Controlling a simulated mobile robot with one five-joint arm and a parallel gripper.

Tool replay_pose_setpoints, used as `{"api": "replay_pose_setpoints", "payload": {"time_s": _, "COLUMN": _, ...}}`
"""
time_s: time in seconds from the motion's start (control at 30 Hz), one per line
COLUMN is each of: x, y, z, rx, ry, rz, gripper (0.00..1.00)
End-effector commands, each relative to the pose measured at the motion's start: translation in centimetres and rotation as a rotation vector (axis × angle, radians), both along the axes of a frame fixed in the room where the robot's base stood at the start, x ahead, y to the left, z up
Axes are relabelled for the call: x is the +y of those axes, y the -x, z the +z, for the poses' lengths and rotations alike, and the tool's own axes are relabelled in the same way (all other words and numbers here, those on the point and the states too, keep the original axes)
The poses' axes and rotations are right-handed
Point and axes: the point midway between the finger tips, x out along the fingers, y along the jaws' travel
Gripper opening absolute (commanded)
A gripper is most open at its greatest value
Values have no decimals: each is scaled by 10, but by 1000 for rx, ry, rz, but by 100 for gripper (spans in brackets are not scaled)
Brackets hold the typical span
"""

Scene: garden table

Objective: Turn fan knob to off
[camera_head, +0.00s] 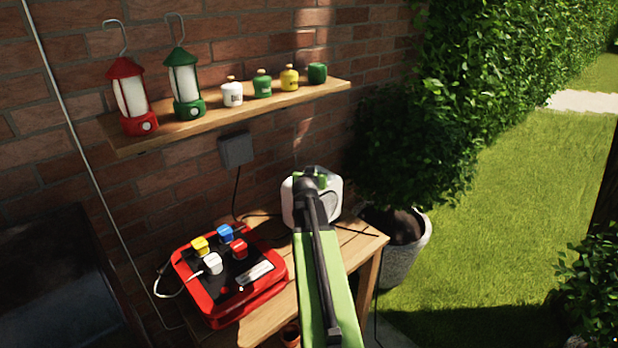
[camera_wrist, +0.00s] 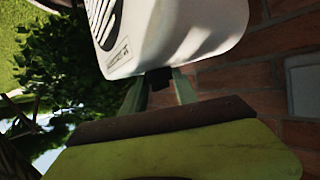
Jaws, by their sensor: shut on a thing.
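The white fan (camera_head: 292,205) stands on the wooden table, with its dark grille partly hidden behind my arm. My gripper (camera_head: 314,181) is at the top of the fan. In the wrist view the fan's white body (camera_wrist: 185,35) fills the top, with part of its grille and a small label showing. My gripper's two green fingers (camera_wrist: 158,91) are closed on the small dark knob (camera_wrist: 157,76) at the edge of the fan's body. The knob is mostly hidden between the fingers, and its setting cannot be read.
A red power station (camera_head: 200,308) with coloured plugs sits left on the table (camera_head: 362,248). A shelf (camera_head: 225,119) above holds two lanterns and several small containers. A grey wall box (camera_head: 236,149) hangs below it. A potted bush (camera_head: 408,262) stands right of the table.

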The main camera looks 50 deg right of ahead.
Motion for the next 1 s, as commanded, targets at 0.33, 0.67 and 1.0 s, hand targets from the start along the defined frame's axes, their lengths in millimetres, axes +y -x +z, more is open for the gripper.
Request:
{"api": "replay_pose_setpoints", "payload": {"time_s": 0.33, "x": -4, "y": 3, "z": 1, "rx": -3, "ry": 0, "rz": 214, "gripper": 0}}
{"api": "replay_pose_setpoints", "payload": {"time_s": 0.67, "x": -5, "y": 3, "z": -1, "rx": 2, "ry": -1, "rz": 329, "gripper": 0}}
{"api": "replay_pose_setpoints", "payload": {"time_s": 1.0, "x": -3, "y": 3, "z": -1, "rx": 5, "ry": -3, "rz": 359, "gripper": 0}}
